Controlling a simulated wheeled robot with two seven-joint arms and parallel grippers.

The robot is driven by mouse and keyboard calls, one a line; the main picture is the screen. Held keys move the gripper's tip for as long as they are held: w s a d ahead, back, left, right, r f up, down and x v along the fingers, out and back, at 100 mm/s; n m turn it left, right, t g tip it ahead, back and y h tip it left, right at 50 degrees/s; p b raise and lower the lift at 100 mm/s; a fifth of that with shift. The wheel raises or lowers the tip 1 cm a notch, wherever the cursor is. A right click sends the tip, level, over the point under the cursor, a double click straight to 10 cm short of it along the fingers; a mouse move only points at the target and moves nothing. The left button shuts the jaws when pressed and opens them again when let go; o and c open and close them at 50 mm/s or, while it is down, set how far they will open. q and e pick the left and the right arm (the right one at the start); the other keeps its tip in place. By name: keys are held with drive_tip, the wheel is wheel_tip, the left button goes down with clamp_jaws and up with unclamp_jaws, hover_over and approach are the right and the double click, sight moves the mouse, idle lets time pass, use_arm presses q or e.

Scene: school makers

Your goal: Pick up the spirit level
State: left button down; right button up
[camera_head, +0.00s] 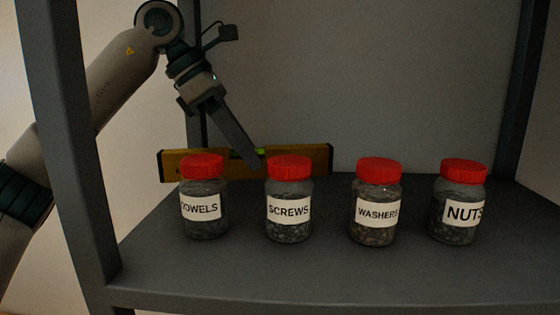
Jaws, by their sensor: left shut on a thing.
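A yellow spirit level (322,160) with dark ends and a green vial lies lengthwise behind the row of jars on the grey shelf (300,262). Its lower edge is partly hidden by the jars. My left gripper (255,163) reaches down from the upper left and is shut on the level near its middle, by the vial. I cannot tell whether the level touches the shelf. My right gripper is not in view.
Red-lidded jars stand in a row in front of the level: dowels (205,225), screws (290,230), washers (375,232) and nuts (456,232). A grey upright post (75,150) stands at the left, another (523,95) at the right. The shelf's front strip is clear.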

use_arm(q)
drive_tip(key=shift+s+a+b, duration=0.3)
drive_tip(key=shift+s+a, duration=0.55)
drive_tip(key=shift+a, duration=0.2)
drive_tip(key=shift+s+a+b, duration=0.3)
drive_tip(key=shift+s+a, duration=0.55)
drive_tip(key=shift+a, duration=0.2)
drive_tip(key=shift+w, duration=0.15)
